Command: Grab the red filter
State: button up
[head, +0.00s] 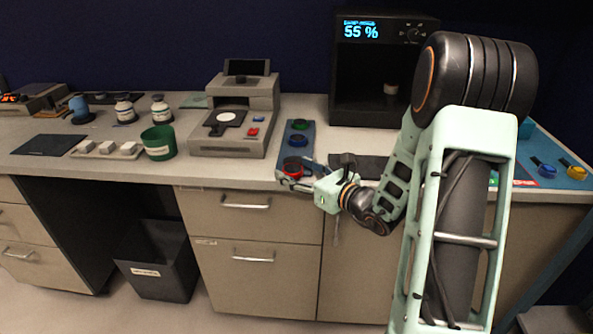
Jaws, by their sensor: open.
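The red filter (292,168) is a round red piece at the near end of a narrow blue-grey tray (282,180) on the counter. A blue filter (298,140) and a green filter (299,125) sit in a row behind it on the same tray. My gripper (297,179) is open and points left, with its fingers low at the near end of the tray, right by the red filter. The fingers partly overlap the filter's near side in this view. I cannot tell whether they touch it.
A grey instrument (232,145) stands left of the tray, and a green cup (158,143) is further left. A black chamber (360,75) reading 55 % stands behind my arm. A blue mat (545,150) with blue and yellow pieces lies at right. The counter's front edge runs just below my gripper.

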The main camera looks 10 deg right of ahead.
jog(key=shift+s, duration=0.1)
jog(key=v, duration=1.2)
jog(key=shift+o, duration=0.3)
